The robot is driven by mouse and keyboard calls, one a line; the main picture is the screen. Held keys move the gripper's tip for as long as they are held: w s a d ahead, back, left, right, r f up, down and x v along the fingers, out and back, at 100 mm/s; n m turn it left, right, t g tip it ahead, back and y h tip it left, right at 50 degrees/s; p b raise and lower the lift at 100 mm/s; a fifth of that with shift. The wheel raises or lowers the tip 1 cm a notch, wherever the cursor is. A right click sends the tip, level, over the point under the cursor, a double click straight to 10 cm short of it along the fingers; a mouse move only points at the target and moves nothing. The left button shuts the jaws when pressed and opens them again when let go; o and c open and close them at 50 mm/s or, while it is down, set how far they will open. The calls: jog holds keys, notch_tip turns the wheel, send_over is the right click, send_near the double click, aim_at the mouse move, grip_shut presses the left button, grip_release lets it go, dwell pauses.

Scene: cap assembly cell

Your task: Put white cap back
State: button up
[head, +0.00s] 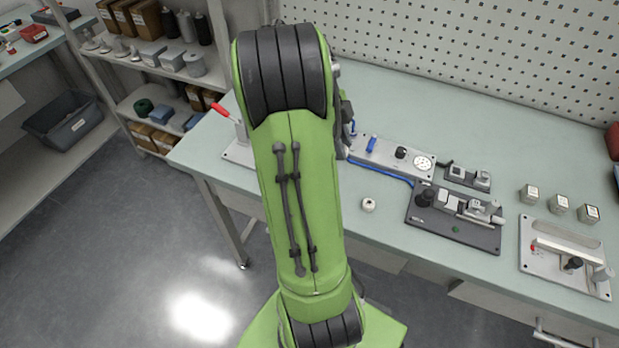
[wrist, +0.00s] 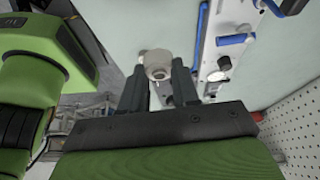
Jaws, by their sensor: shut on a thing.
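My gripper (wrist: 160,85) shows in the wrist view with its two dark fingers closed around a pale round piece, the white cap (wrist: 158,72). The cap sits between the fingertips, with a round rim facing the camera. Its exact contact with the fingers and any gap below it are hard to tell. A small white ring-shaped piece (head: 368,205) stands on the bench in that view, in front of the long plate. I cannot tell whether it also shows behind the fingers in the wrist view.
A long light plate (head: 378,155) with blue handles and a black knob lies behind; it also shows in the wrist view (wrist: 208,50). A dark fixture (head: 455,222), small metal blocks (head: 559,204) and a light fixture (head: 535,262) stand right. A pegboard (head: 480,50) closes the back.

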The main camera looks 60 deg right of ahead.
aim_at(342, 183)
jog(key=f+b, duration=0.1)
jog(key=f, duration=0.4)
jog(key=f+b, duration=0.2)
jog(key=f, duration=0.3)
jog(key=shift+s, duration=0.2)
jog(key=shift+b, duration=0.35)
jog(key=shift+f, duration=0.15)
jog(key=o, duration=0.7)
